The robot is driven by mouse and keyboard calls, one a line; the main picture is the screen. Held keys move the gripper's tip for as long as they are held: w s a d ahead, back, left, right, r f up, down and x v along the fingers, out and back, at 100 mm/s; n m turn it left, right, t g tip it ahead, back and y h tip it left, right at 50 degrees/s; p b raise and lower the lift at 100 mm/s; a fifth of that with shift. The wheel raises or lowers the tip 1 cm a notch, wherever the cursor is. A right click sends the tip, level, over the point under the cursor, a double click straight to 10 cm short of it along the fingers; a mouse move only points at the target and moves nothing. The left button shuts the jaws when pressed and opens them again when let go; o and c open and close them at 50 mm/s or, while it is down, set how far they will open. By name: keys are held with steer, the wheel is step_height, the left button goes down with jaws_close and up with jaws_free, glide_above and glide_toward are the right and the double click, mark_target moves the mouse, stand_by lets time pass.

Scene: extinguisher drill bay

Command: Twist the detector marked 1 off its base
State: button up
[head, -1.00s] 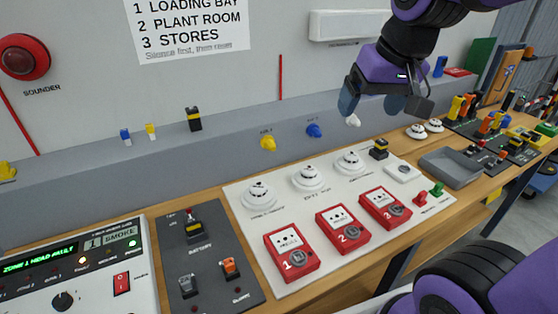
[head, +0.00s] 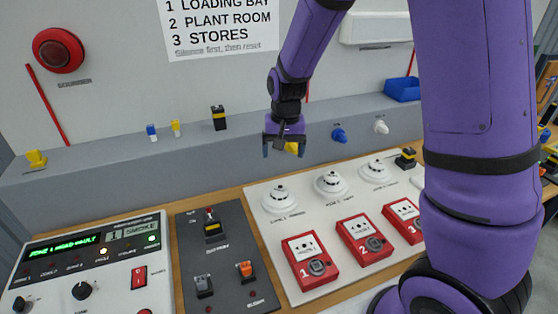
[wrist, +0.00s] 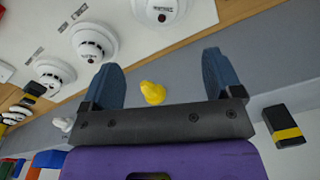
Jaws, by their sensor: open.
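The detector marked 1 (head: 280,198) is the leftmost of three white round detectors on a pale board, its label small and blurred. It also shows at the top edge of the wrist view (wrist: 160,10), partly cut off. My gripper (head: 284,150) is open and empty, above and behind this detector, near the wall ledge. In the wrist view its two blue fingers (wrist: 160,68) stand apart, with a yellow knob (wrist: 152,93) beyond and between them. The fingers touch no detector.
The second detector (head: 331,183) and third detector (head: 376,170) stand to the right. Red call points (head: 312,261) line the board's front. A black-and-yellow block (head: 218,117) and blue knob (head: 339,135) are on the ledge. The control panel (head: 90,265) is at left.

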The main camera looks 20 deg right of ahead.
glide_above(279, 188)
step_height(279, 188, down, 4)
steer(key=f, duration=0.1)
steer(key=shift+g, duration=0.3)
step_height(279, 188, down, 10)
steer(key=shift+f, duration=0.1)
steer(key=c, duration=1)
steer(key=shift+n, duration=0.8)
steer(key=shift+c, duration=0.2)
steer(key=shift+w+n, duration=0.1)
steer(key=shift+n, duration=0.7)
